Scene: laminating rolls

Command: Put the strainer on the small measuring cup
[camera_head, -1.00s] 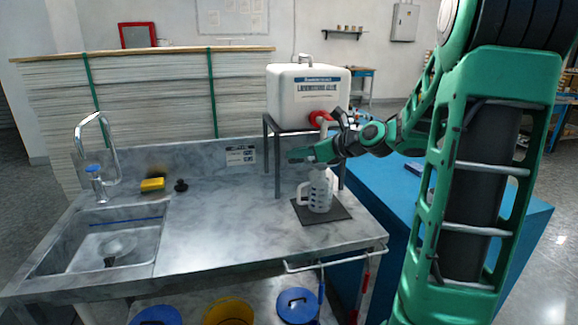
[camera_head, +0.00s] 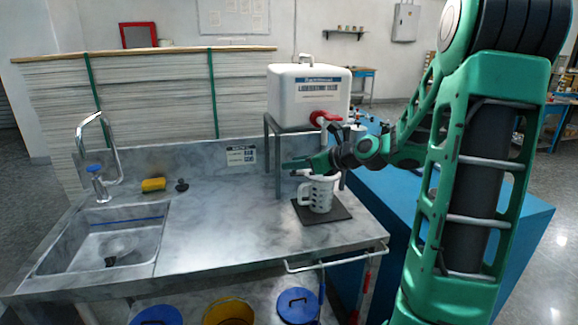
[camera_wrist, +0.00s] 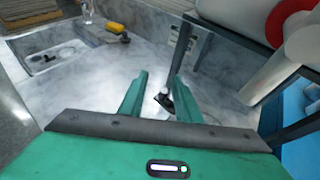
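A white measuring cup (camera_head: 319,196) with dark markings and a handle on its left stands upright on a dark square mat (camera_head: 336,214) on the counter. A pale, wider piece (camera_head: 321,179) shows at its top, just under my arm. It may be the strainer, but it is too small and too covered to tell whether it rests on the cup. My gripper (camera_head: 287,165) is above and left of the cup's top. In the wrist view my gripper (camera_wrist: 155,92) has its two green fingers apart, with nothing held between them. The cup is not visible there.
A white glue tank (camera_head: 308,97) with a red tap (camera_head: 322,118) stands on a metal frame behind the cup, its legs close to my gripper. The sink (camera_head: 105,238) and a yellow sponge (camera_head: 153,185) are at left. The middle counter is clear.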

